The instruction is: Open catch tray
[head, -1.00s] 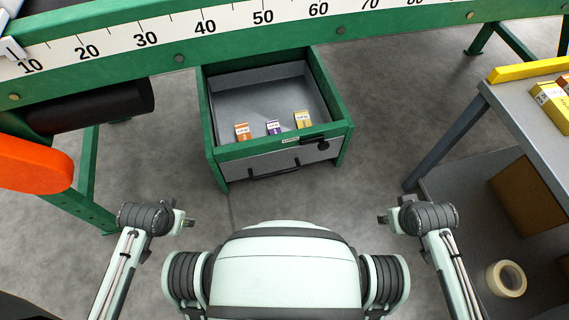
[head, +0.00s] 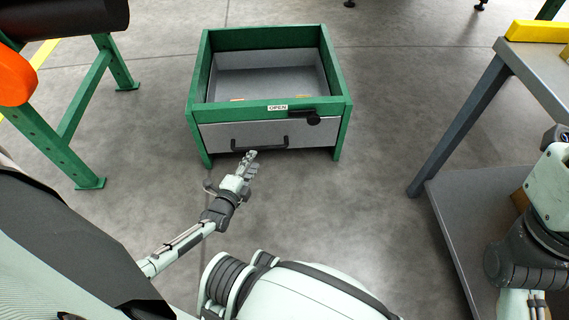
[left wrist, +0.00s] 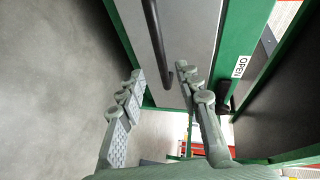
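The catch tray is a grey drawer with a flat front (head: 215,136) in a green frame (head: 198,85). Its front looks flush with the frame. A black bar handle (head: 259,143) crosses the front. A black latch (head: 312,118) sits above it, beside a label reading OPEN (head: 277,107). My left gripper (head: 248,158) is open, just in front of and below the handle. In the left wrist view the handle (left wrist: 155,35) shows between the two spread fingers (left wrist: 158,85); I cannot tell whether they touch it. My right gripper is out of view.
A grey table (head: 530,62) with a lower shelf (head: 440,215) stands on the right. A green machine leg (head: 85,90) and an orange part (head: 14,77) are on the left. The floor (head: 330,210) before the tray is clear.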

